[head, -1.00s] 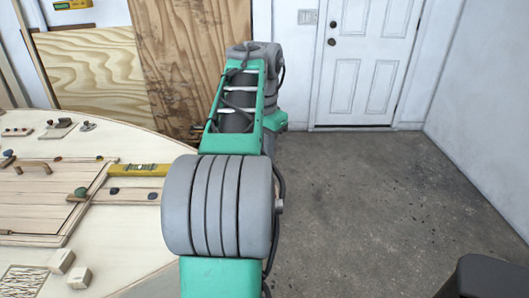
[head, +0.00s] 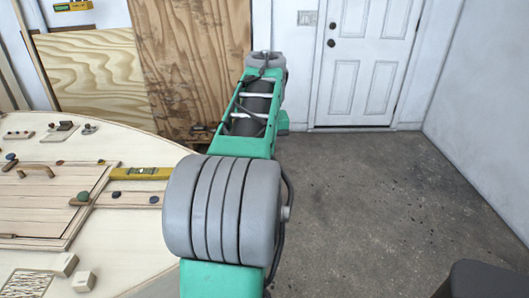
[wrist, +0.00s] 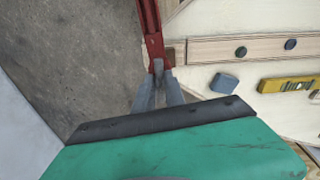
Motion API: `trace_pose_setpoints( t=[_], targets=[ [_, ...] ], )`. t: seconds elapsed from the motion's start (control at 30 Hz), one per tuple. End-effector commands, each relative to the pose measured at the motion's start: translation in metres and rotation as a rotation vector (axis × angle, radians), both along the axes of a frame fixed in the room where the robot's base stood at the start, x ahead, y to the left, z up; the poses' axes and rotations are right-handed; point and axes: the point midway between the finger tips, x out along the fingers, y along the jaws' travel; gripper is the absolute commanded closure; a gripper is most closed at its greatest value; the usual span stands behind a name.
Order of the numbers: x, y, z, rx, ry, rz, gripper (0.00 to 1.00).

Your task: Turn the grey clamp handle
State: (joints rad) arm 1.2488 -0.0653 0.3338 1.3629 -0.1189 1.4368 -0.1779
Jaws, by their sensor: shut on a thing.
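In the wrist view, a red clamp (wrist: 153,40) runs down from the top edge to the tips of my gripper. My gripper (wrist: 158,78) is shut at its lower end, with its two grey fingers on the small grey clamp handle (wrist: 158,66). The fingers partly hide the handle, so its exact angle is hard to tell. The clamp sits beside the edge of the pale plywood hull (wrist: 240,60). In the head view my own arm reaches away from me, and the clamp and gripper are hidden.
A yellow level (head: 140,173) lies on the plywood, beside a wooden strip (head: 125,198) with dark knobs. A blue-grey block (wrist: 223,83) lies near the gripper. Two pale blocks (head: 84,281) are at the near side.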

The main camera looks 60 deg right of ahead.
Motion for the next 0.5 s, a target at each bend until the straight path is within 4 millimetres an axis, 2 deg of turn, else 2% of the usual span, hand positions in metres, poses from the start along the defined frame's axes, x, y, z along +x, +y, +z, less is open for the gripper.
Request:
trace_pose_setpoints(
  t=[0.2,0.5],
  targets=[
    [-0.0013,0.0022,-0.0059,0.014,0.008,0.100,1.00],
    [-0.0013,0.0023,-0.0067,0.013,0.009,0.150,1.00]
  ],
)
